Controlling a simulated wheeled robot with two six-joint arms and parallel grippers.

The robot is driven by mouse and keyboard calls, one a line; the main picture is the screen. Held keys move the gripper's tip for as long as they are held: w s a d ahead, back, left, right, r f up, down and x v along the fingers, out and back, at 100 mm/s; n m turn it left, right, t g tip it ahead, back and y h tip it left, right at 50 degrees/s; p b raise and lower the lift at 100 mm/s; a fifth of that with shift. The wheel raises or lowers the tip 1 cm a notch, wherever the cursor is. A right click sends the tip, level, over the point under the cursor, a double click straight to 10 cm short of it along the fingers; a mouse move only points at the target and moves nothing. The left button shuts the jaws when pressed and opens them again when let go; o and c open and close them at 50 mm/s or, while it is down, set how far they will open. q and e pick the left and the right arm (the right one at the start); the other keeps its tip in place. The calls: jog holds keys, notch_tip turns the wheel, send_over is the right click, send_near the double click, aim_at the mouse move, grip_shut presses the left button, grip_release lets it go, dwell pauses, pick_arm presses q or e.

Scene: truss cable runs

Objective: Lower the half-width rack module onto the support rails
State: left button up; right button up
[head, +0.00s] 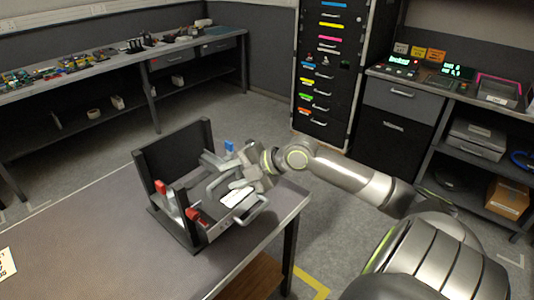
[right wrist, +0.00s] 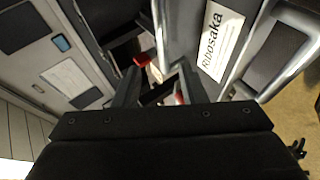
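The half-width rack module (head: 222,215) is a grey box with silver bar handles and a white label (head: 237,197). It sits low between the black upright panels (head: 171,155) of a frame on the table; I cannot tell whether it rests on the rails. In the right wrist view the label (right wrist: 222,46) is beside a silver handle (right wrist: 160,32). My right gripper (head: 240,182) is over the module's right side. Its fingers (right wrist: 160,85) are apart, with the handle's end showing between or just beyond them. Contact is unclear. My left gripper is not visible.
Red pieces (head: 194,216) sit on the frame's near side and a blue piece (head: 229,146) at its far side. A black drawer cabinet (head: 322,85) and a side bench (head: 440,82) stand behind.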

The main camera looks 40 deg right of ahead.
jog(key=p+v, duration=0.5)
jog(key=v, duration=0.5)
jog(key=shift+r+p, duration=0.3)
jog(key=shift+p, duration=0.05)
jog(key=shift+s+d, duration=0.1)
